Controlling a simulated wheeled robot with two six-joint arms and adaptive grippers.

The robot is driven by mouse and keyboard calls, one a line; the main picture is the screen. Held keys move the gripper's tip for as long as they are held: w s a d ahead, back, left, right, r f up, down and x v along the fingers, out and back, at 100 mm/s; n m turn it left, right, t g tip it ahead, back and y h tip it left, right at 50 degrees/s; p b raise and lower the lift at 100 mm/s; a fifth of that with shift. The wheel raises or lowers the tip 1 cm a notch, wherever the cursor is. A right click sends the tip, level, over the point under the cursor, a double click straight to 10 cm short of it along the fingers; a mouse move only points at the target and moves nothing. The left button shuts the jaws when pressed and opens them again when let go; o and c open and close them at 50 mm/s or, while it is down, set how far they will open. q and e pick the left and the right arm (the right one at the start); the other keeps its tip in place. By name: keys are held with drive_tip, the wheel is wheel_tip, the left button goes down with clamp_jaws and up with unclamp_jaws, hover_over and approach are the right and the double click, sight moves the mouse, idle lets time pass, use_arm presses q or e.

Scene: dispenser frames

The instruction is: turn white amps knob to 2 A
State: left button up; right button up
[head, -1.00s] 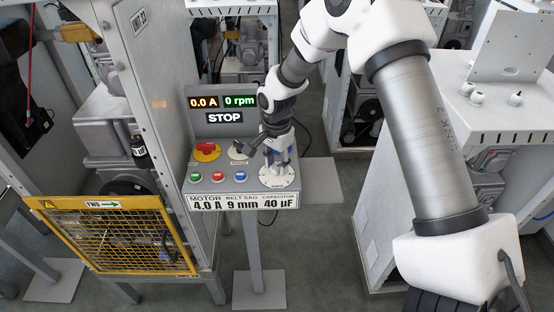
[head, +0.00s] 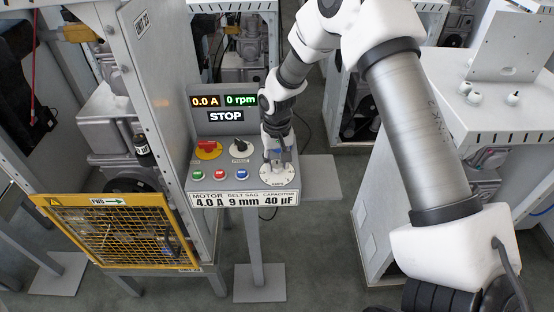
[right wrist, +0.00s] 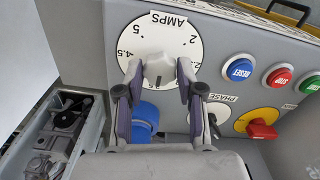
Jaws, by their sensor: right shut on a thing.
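The white amps knob (right wrist: 158,69) sits at the centre of a round white dial (right wrist: 150,38) lettered AMPS in the right wrist view. Numbers such as 2, 2.5 and 5 are printed round the dial's rim. My right gripper (right wrist: 158,82) is shut on the knob, one finger on each side. Which number the knob points to is not clear. In the head view the dial (head: 291,175) is at the panel's lower right, and my right gripper (head: 277,165) comes down onto it, hiding the knob. My left gripper is not in view.
A black phase knob (head: 239,146) and a red switch on a yellow plate (head: 207,150) are left of the gripper. Green, red and blue buttons (head: 219,174) sit below them. The display (head: 223,101) reads 0.0 A and 0 rpm. A yellow mesh guard (head: 120,235) stands left.

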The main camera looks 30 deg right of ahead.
drive_tip(key=n, duration=0.3)
drive_tip(key=shift+s+f+n, duration=0.1)
drive_tip(key=shift+s+n, duration=0.05)
drive_tip(key=shift+n, duration=0.25)
drive_tip(key=n, duration=0.3)
drive_tip(key=shift+n+p, duration=0.3)
drive_tip(key=shift+p, duration=0.05)
drive_tip(key=n, duration=1.2)
drive_tip(key=shift+n, duration=0.3)
drive_tip(key=n, duration=0.6)
drive_tip(key=shift+n, duration=0.3)
drive_tip(key=o, duration=1.1)
drive_tip(key=shift+o, duration=0.2)
